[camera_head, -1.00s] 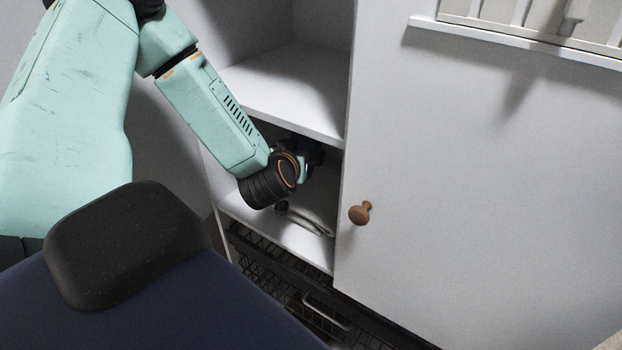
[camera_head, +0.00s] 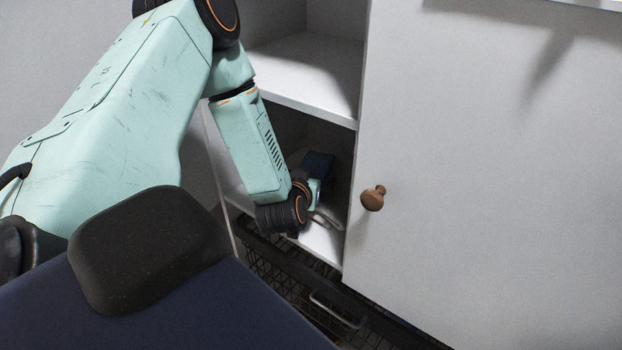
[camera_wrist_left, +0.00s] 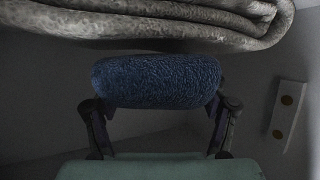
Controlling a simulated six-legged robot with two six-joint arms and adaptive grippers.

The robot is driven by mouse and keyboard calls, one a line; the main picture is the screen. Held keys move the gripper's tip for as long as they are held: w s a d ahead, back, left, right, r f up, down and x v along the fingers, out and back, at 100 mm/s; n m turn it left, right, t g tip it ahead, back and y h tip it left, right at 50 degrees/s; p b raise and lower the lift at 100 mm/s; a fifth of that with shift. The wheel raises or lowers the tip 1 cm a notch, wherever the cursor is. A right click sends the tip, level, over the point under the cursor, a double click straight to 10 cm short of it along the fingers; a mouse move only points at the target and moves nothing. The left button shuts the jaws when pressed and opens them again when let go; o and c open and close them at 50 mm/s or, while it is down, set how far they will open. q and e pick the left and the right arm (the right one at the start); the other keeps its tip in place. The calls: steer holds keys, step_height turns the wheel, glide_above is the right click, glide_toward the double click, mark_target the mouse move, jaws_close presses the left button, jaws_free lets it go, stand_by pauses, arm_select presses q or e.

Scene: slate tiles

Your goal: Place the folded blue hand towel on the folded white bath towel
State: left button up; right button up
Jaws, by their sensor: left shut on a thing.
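The folded blue hand towel (camera_wrist_left: 156,82) is gripped between the two fingers of my left gripper (camera_wrist_left: 158,108) in the left wrist view. In the head view the blue towel (camera_head: 318,164) shows as a dark blue patch inside the lower cabinet compartment. The folded white bath towel (camera_wrist_left: 170,22) fills the top of the left wrist view as thick greyish folds. In the head view only a small edge of the white towel (camera_head: 322,221) shows on the shelf, mostly behind my wrist. I cannot tell whether the towels touch. My right gripper is not in view.
The lower compartment is bounded by an upper shelf board (camera_head: 312,75) and a lower shelf (camera_head: 322,245). A closed white door with a wooden knob (camera_head: 373,198) stands right of the opening. A dark wire basket (camera_head: 300,285) sits below.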

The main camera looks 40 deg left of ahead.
arm_select(q)
steer(key=shift+s+f, duration=0.15)
steer(key=shift+s, duration=0.05)
steer(key=o, duration=0.8)
steer(key=shift+s, duration=0.1)
steer(key=o, duration=0.3)
steer(key=shift+o, duration=0.4)
steer(key=shift+w, duration=0.2)
steer(key=shift+s, duration=0.1)
steer(key=shift+r, duration=0.3)
steer(key=p+v, duration=0.2)
steer(key=v, duration=0.9)
steer(key=shift+s+d, duration=0.2)
steer(key=shift+s, duration=0.1)
steer(key=shift+o, duration=0.4)
steer(key=shift+s+r, duration=0.1)
steer(key=shift+r, duration=0.05)
